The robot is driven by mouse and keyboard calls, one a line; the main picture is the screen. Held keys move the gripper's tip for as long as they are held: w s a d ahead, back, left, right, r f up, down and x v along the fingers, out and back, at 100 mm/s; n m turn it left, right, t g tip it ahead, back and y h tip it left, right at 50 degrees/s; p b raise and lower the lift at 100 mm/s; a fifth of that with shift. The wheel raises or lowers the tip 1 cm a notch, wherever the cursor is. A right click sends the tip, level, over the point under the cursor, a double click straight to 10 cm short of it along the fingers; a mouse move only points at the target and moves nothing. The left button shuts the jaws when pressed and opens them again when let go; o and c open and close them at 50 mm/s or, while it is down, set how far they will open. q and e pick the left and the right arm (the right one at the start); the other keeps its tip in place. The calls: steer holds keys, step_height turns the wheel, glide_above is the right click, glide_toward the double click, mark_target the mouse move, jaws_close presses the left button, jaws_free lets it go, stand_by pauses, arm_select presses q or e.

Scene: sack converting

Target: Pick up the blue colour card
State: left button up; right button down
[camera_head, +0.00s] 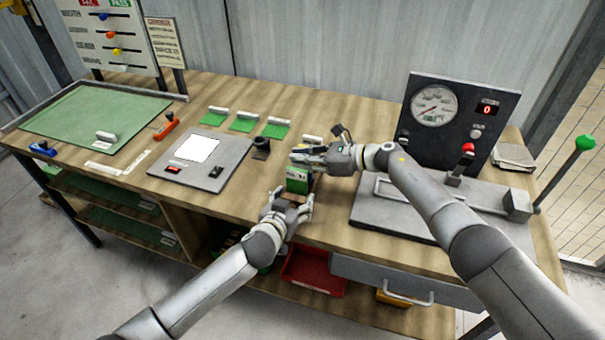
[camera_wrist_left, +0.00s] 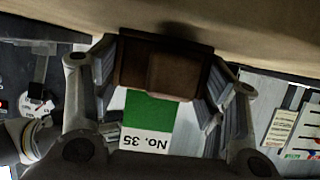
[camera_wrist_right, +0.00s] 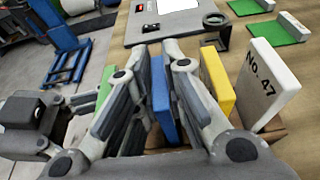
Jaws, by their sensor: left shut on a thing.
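The blue colour card (camera_wrist_right: 165,98) stands upright in the right wrist view, beside a yellow card (camera_wrist_right: 217,82) and a white card marked No. 47 (camera_wrist_right: 272,85), in a brown holder. My right gripper (camera_wrist_right: 152,85) is open, its fingers to either side of the blue card; I cannot tell whether they touch it. In the head view my right gripper (camera_head: 312,158) is above the card stack. My left gripper (camera_head: 287,203) is shut on the brown holder (camera_wrist_left: 165,65). A green and white card marked No. 35 (camera_wrist_left: 150,123) shows upside down below it in the left wrist view.
Green cards with white edges (camera_head: 243,121) lie behind the grippers. A grey panel with a white screen (camera_head: 200,150) is to the left. A gauge stand (camera_head: 450,115) and a lever press (camera_head: 400,215) are at right. A red bin (camera_head: 313,270) sits below the table edge.

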step_height(320, 180, up, 10)
arm_select(q)
steer(key=o, duration=1.2)
